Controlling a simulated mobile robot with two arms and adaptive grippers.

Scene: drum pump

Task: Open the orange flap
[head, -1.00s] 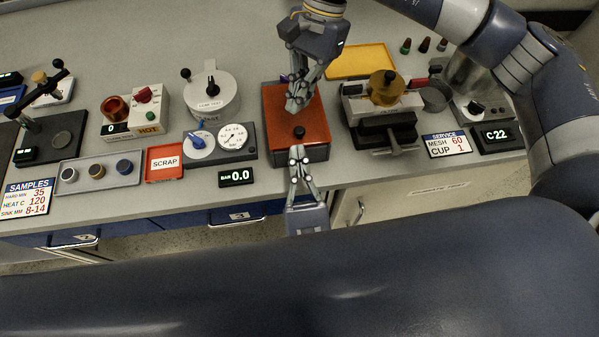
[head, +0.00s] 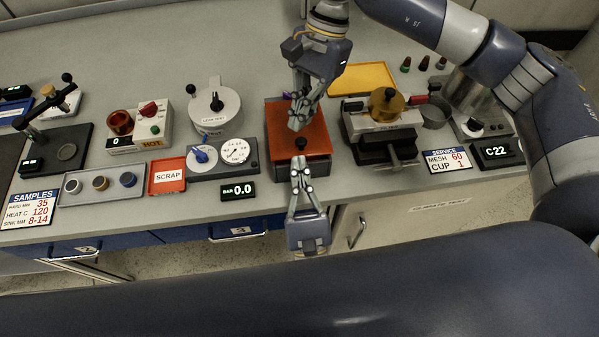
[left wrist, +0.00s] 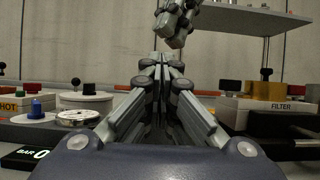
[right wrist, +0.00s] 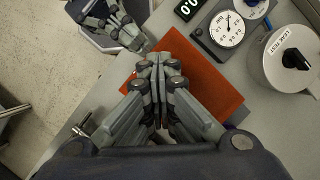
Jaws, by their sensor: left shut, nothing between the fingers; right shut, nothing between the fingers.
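The orange flap (head: 316,113) is the flat lid of a dark box, closed, with a black knob (head: 300,143) near its front edge. My right gripper (head: 295,126) is shut and empty above the flap, just behind the knob. In the right wrist view the flap (right wrist: 215,85) lies beneath its fingers. My left gripper (head: 299,160) is shut and empty at the front of the box, its tips just in front of the knob; contact cannot be told. The left wrist view shows the right fingertips (left wrist: 170,30) above the left ones. The left fingers hide part of the box front.
A pressure dial base (head: 245,163) and a white leak test pot (head: 214,112) stand left of the box. A filter device (head: 372,128) stands close on the right. A yellow tray (head: 362,79) lies behind. The bench's front edge is just below the box.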

